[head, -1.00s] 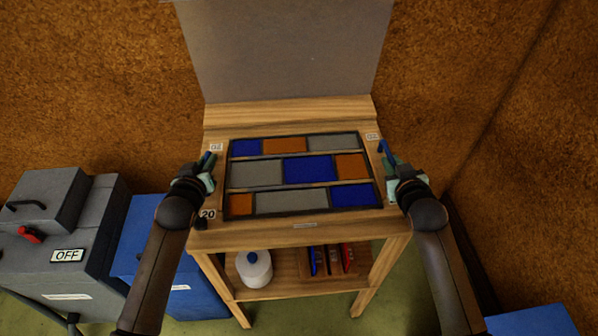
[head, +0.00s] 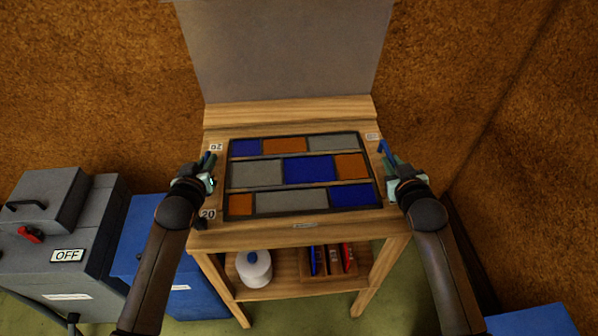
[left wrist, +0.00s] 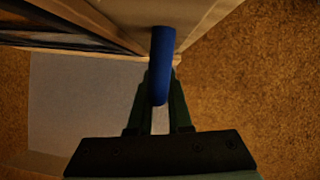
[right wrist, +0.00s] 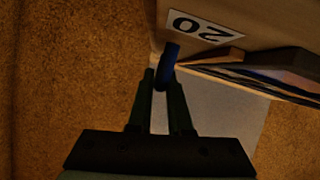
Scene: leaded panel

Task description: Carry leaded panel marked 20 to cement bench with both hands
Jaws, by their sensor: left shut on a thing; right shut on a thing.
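The leaded panel (head: 310,170), with blue, orange and grey panes in dark leading, lies flat at the top of the wooden bench (head: 300,236). A tag reading 20 (head: 208,214) shows by its front left corner. My left gripper (head: 207,171) is shut on a blue handle at the left side; the handle (left wrist: 161,65) also shows in the left wrist view. My right gripper (head: 389,162) is shut on a blue handle (right wrist: 167,68) at the right side. I cannot tell whether the panel touches the bench top.
A grey upright board (head: 290,50) stands behind the bench. A white jar (head: 254,268) and a box of coloured items (head: 333,262) sit on the lower shelf. A grey machine marked OFF (head: 68,240) and a blue box (head: 165,270) stand left.

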